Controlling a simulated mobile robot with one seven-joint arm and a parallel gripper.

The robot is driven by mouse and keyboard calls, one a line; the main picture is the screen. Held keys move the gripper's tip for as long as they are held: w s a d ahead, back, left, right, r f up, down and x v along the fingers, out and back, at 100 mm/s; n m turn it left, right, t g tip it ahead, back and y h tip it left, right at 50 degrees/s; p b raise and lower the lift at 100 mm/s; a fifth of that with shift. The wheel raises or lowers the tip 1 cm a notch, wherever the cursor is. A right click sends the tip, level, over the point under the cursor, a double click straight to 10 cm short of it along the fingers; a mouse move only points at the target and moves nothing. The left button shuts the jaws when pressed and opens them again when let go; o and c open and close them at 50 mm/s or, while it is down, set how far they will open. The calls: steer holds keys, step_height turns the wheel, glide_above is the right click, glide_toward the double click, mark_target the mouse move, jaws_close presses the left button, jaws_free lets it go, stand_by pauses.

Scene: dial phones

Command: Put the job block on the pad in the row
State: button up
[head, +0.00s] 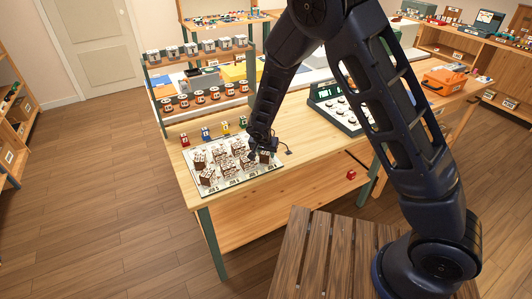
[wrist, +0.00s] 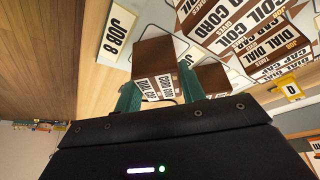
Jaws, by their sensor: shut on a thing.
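My gripper (wrist: 159,76) has its two green fingers shut on a brown job block (wrist: 155,52) with white printed labels, seen in the wrist view. In the head view my gripper (head: 262,146) is at the right end of a white board (head: 207,187). The held block shows there only as a small dark shape, partly hidden by my gripper. Several similar labelled job blocks (head: 207,177) stand on the board to its left. A card reading "JOB 8" (wrist: 117,32) lies beside the held block in the wrist view. I cannot tell whether the held block touches the board.
Another brown block (wrist: 212,77) is close to the right finger in the wrist view. Small coloured blocks (head: 226,128) stand behind the board.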

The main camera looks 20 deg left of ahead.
steer(key=shift+f, duration=0.1)
steer(key=o, duration=1)
steer(key=v, duration=1.2)
